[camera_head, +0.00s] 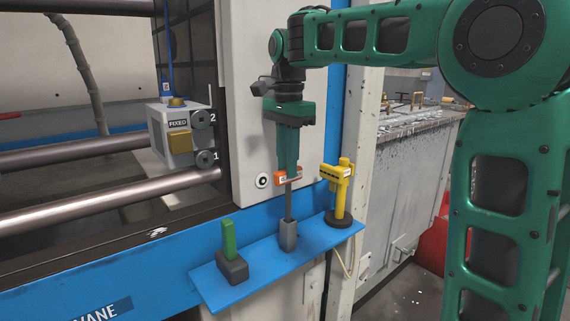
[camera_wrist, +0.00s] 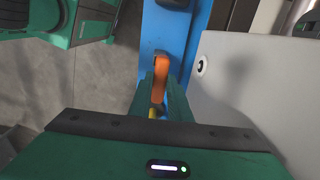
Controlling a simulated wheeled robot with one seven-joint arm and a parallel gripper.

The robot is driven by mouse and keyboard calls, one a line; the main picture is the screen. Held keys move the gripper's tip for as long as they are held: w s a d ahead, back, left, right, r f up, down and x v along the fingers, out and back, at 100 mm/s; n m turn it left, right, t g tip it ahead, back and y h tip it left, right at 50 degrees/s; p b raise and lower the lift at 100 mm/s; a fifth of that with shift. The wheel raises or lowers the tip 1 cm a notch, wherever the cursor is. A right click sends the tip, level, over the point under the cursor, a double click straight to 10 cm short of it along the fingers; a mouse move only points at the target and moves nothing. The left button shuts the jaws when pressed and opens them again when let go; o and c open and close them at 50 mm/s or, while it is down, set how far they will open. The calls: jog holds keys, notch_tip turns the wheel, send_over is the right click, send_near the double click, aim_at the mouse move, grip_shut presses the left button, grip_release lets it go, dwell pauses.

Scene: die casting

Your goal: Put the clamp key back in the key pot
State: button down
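The clamp key has an orange handle (camera_head: 293,177) and a thin grey shaft (camera_head: 288,205). My gripper (camera_head: 288,172) points down with its fingers shut on the orange handle, which also shows between the fingers in the wrist view (camera_wrist: 159,80). The key hangs upright over the small grey key pot (camera_head: 288,238) on the blue shelf (camera_head: 260,270). The shaft's lower end meets the pot's mouth in the head view; how deep it goes inside I cannot tell. In the wrist view the handle and fingers hide most of the pot.
A green-handled tool (camera_head: 229,240) stands in a dark holder at the shelf's left. A yellow tool (camera_head: 340,190) on a black base stands close at the right. A pale machine panel (camera_head: 245,100) with a round button rises behind the shelf. A grey FIXED block (camera_head: 180,145) hangs upper left.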

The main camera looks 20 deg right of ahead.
jog(key=c, duration=1.6)
grip_release()
jog(key=shift+o, duration=0.2)
notch_tip(320, 180, up, 11)
jog(key=s+d+f+n, duration=0.4)
jog(key=s+d+f, duration=1)
jog(key=f, duration=0.2)
jog(key=s+d+f+n, duration=0.3)
jog(key=s+f+n, duration=0.1)
jog(key=s+f, duration=1.1)
jog(key=shift+s+f, duration=0.2)
jog(key=shift+s, duration=1)
